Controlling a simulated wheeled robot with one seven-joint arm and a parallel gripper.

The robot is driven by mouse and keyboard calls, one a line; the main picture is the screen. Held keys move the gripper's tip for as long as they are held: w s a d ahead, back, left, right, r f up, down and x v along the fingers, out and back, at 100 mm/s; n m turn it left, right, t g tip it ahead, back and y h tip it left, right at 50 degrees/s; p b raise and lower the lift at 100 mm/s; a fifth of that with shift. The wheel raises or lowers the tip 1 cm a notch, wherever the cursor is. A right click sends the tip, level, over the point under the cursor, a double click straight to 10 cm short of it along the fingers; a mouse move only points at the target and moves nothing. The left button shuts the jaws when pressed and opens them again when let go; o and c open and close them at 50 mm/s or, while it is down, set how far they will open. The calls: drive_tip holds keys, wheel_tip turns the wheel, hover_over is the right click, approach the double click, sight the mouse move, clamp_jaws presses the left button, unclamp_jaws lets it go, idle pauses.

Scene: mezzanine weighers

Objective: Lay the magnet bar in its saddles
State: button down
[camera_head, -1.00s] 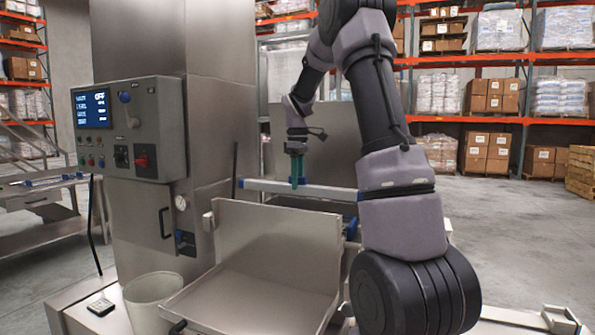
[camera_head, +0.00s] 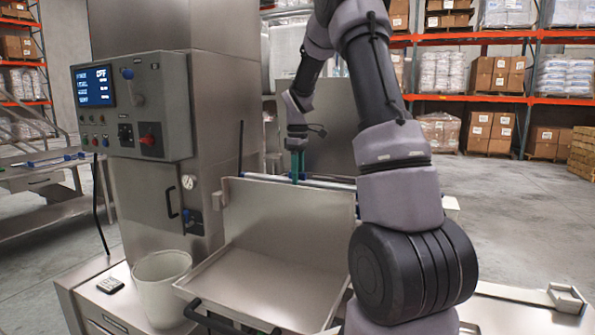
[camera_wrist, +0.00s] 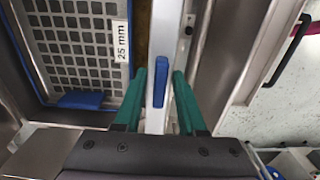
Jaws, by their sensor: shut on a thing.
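My gripper (camera_head: 297,176) is at mid-picture in the head view, pointing down behind the upright steel panel. Its green fingers are shut on the magnet bar (camera_head: 333,185), a long pale bar lying roughly level across the picture, close to the panel's top edge. In the wrist view, my gripper (camera_wrist: 158,78) has one finger on each side of the bar (camera_wrist: 166,35), at a blue part (camera_wrist: 161,86) on it. I cannot make out the saddles, nor tell whether the bar touches them; the panel hides the bar's underside in the head view.
The steel panel (camera_head: 290,215) rises behind an open tray (camera_head: 260,285) in front. A control box (camera_head: 130,105) on a steel column stands left, with a pale bin (camera_head: 160,287) below. The wrist view shows a grid labelled 25 mm (camera_wrist: 85,45) left of the bar.

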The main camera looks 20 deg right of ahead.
wheel_tip(320, 180, down, 12)
drive_tip(key=s, duration=0.1)
drive_tip(key=shift+r, duration=0.2)
idle(1.3)
drive_tip(key=shift+s+a, duration=0.1)
drive_tip(key=shift+a, duration=0.05)
drive_tip(key=shift+c, duration=2)
unclamp_jaws()
drive_tip(key=shift+f, duration=0.1)
drive_tip(key=shift+a, duration=0.2)
drive_tip(key=shift+t, duration=0.4)
drive_tip(key=r, duration=0.9)
drive_tip(key=w+d+r, duration=0.1)
drive_tip(key=r, duration=0.4)
